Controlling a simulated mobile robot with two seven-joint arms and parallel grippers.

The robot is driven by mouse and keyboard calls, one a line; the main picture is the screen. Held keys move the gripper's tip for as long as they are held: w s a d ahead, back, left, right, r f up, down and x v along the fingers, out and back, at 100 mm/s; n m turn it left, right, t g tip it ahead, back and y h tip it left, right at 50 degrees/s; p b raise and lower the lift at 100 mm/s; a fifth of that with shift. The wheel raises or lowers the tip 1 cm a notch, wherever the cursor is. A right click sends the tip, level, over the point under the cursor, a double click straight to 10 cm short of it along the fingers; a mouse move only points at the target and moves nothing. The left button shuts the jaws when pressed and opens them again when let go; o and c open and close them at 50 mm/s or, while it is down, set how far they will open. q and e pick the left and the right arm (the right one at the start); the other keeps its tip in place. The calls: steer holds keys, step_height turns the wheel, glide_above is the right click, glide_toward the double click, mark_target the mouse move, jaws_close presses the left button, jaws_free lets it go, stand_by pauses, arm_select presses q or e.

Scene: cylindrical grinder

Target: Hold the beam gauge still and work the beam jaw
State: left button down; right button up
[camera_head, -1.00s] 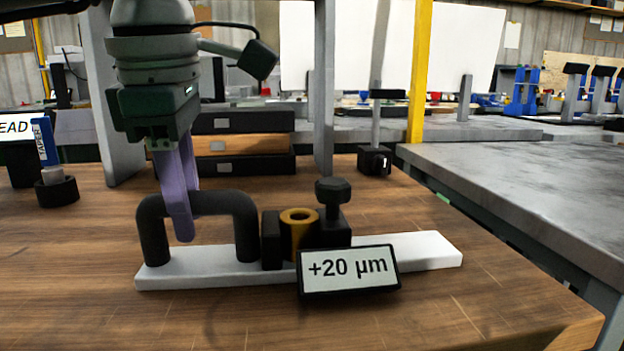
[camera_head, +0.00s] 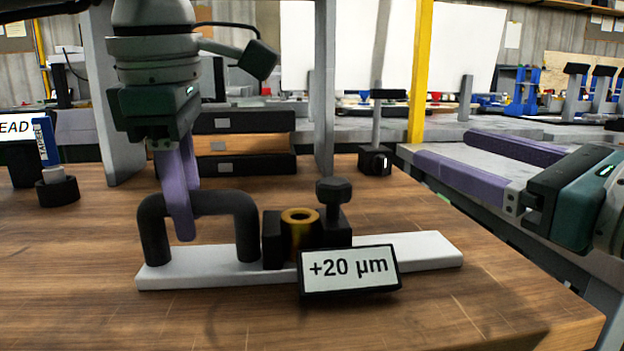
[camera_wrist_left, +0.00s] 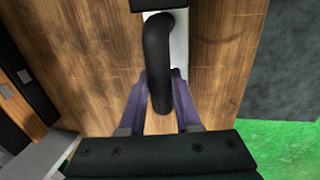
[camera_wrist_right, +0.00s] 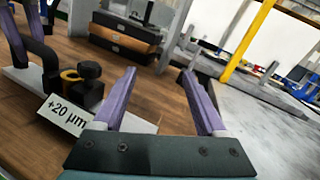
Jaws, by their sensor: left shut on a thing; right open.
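The beam gauge is a white bar (camera_head: 430,250) lying on the wooden table, with a black arched handle (camera_head: 246,215) at its left end. A brass ring (camera_head: 299,217) sits between dark blocks at its middle, beside a black knob (camera_head: 333,190). A display (camera_head: 348,269) at the front reads +20 µm. My left gripper (camera_head: 182,236) points down and is shut on the handle; its purple fingers flank the handle in the left wrist view (camera_wrist_left: 160,85). My right gripper (camera_head: 487,165) is open and empty, right of the gauge; its spread fingers show in the right wrist view (camera_wrist_right: 158,80).
Stacked drawers (camera_head: 245,144) and a small stand (camera_head: 375,160) are behind the gauge. A blue-labelled taper piece in a black cup (camera_head: 57,191) stands at the left. A grey surface (camera_head: 450,150) lies to the right. The table right of the gauge is clear.

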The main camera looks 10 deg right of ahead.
mark_target(333, 217)
steer(key=s+a+f+g+y, duration=0.1)
steer(key=a, duration=0.1)
steer(key=s+a+f+y, duration=0.1)
steer(key=a, duration=0.1)
steer(key=s+a+f+g+y, duration=0.1)
steer(key=a+f+y, duration=0.1)
steer(key=shift+s+a+g, duration=0.3)
steer(key=shift+a, duration=0.45)
steer(key=x, duration=1.1)
steer(key=shift+w+a, duration=0.2)
jaws_close()
